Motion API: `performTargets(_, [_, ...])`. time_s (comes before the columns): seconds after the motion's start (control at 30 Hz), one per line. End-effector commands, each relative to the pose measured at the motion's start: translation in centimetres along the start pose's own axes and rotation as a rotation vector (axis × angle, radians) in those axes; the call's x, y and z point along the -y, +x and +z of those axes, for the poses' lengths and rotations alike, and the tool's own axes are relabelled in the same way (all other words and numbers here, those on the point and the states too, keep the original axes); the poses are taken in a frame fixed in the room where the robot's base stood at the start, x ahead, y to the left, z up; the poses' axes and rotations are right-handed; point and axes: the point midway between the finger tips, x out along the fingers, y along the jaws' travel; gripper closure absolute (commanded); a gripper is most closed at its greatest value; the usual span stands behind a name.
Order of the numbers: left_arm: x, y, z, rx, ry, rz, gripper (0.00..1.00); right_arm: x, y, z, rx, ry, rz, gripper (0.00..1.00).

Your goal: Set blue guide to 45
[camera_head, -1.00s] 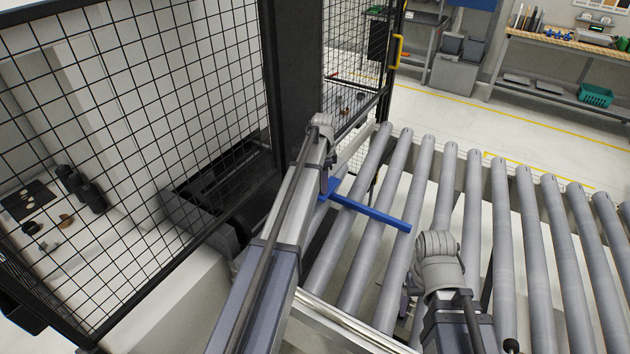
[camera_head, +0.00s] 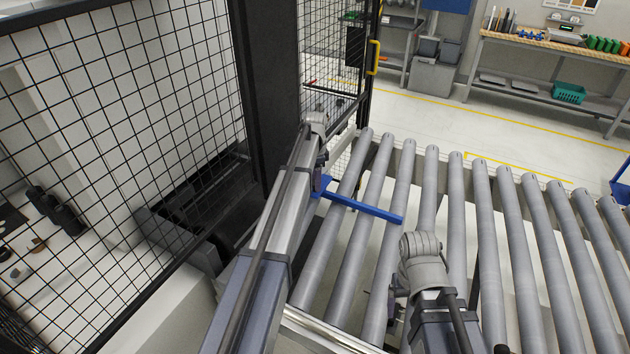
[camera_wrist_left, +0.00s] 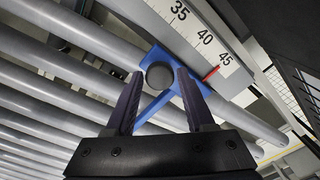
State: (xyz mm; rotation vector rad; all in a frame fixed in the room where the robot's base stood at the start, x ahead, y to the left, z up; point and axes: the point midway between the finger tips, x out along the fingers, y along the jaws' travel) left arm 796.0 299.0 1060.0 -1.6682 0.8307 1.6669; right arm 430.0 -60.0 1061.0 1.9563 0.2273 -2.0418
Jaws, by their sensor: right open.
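The blue guide (camera_head: 366,209) is a bar reaching across the grey rollers, with its mount by the rail on the left. A white scale (camera_wrist_left: 196,34) shows 35, 40 and 45, and a red pointer (camera_wrist_left: 211,73) lies close to 45. My left gripper (camera_wrist_left: 160,72) has its fingers apart on either side of the bracket's round part; I cannot tell whether they press on it. My right gripper (camera_head: 392,308) is open, low over the rollers and partly hidden by its wrist.
The roller conveyor (camera_head: 484,230) fills the middle and right. A black mesh fence (camera_head: 130,130) and dark post (camera_head: 262,90) stand close on the left. A workbench (camera_head: 550,45) with a green basket (camera_head: 569,93) is far back, beyond clear floor.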

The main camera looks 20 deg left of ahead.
Motion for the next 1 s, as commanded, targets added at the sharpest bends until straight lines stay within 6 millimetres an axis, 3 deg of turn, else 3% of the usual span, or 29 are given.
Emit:
performTargets(0.17, [0.0,0.0,0.0,0.000,0.000,0.000,0.26,0.0,0.0,0.0,0.000,0.000,0.000,0.20])
performTargets(0.57, [0.0,-0.6,0.0,0.001,0.000,0.000,0.26,-0.1,-0.6,0.0,0.000,0.001,0.000,0.20])
performTargets(1.0, [0.0,-5.8,0.0,0.001,0.000,0.000,0.26,-0.5,-5.7,0.3,0.000,0.010,-0.002,0.20])
